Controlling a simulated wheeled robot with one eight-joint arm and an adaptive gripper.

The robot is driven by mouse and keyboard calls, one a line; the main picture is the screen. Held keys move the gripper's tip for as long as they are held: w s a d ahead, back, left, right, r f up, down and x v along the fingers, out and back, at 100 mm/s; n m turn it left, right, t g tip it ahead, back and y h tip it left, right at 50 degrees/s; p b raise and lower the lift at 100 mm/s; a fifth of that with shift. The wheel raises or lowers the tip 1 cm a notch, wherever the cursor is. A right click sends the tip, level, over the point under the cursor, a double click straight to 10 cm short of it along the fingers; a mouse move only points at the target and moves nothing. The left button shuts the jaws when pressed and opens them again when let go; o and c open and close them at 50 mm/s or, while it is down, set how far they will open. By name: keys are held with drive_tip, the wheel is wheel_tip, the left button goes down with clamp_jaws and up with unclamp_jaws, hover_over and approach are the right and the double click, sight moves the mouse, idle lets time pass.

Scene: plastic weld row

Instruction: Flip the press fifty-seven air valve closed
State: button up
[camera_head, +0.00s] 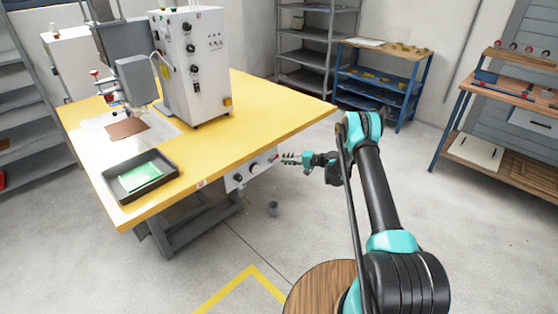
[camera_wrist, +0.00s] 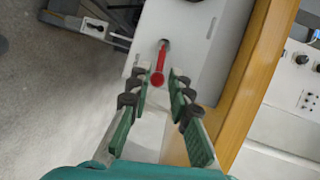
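The air valve shows in the wrist view as a red lever (camera_wrist: 159,64) with a rounded end, on a light grey panel (camera_wrist: 193,42). That panel hangs under the front edge of the yellow-topped table in the head view (camera_head: 236,180). My gripper (camera_wrist: 162,80) is open, with its green and black fingers pointing at the panel. The lever's round end appears between the fingertips, nearer the left one; I cannot tell whether they touch. In the head view my gripper (camera_head: 291,159) is just right of the panel, and the lever is too small to make out clearly.
The yellow-topped table (camera_head: 235,134) carries a white press machine (camera_head: 193,80) and a black tray (camera_head: 117,186) with a green piece. A blue shelf bench (camera_head: 385,75) is behind. Floor to the right is clear.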

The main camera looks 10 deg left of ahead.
sight(276, 158)
drive_tip(key=shift+x, duration=1.9)
drive_tip(key=shift+c, duration=0.4)
clamp_jaws()
